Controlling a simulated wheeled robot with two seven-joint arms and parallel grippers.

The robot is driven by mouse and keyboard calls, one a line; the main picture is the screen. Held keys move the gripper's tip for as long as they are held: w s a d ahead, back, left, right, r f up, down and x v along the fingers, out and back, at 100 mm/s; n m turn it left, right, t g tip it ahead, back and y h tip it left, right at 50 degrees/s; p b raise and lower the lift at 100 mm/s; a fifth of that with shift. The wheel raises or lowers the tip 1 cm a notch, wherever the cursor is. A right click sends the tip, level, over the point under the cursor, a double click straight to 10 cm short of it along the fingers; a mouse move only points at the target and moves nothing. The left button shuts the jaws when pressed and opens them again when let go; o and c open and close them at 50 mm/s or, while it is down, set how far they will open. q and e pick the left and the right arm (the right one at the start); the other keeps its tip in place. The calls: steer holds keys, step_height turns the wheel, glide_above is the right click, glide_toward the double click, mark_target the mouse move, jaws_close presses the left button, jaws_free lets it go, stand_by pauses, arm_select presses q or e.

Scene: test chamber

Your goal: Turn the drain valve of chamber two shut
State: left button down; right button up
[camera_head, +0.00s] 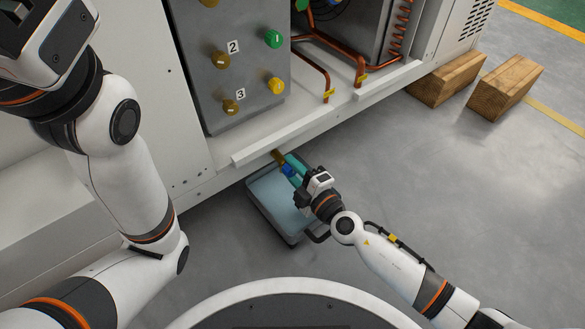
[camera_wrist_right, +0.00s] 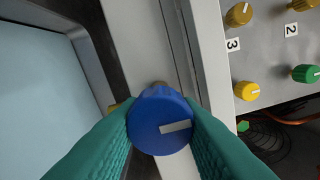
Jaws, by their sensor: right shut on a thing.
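A blue round knob (camera_head: 287,170) with a white pointer line sits low at the front edge of the white cabinet, beside a short brass piece (camera_head: 278,156). In the right wrist view the knob (camera_wrist_right: 160,120) fills the middle, its pointer line lying nearly level, tipped slightly up to the right. My right gripper (camera_head: 294,168) has its teal fingers on both sides of the knob and is shut on it. No label for the knob shows, so I cannot tell its chamber. Of my left arm only links show; its fingertips are out of view.
A grey tray (camera_head: 266,219) with a pale blue inside lies on the floor below the knob. Above is a grey panel (camera_head: 250,75) with brass, green and yellow knobs and labels 2 and 3. Copper pipes (camera_head: 318,70) and wooden blocks (camera_head: 505,87) are to the right.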

stand_by(0.3)
steer(key=o, duration=1)
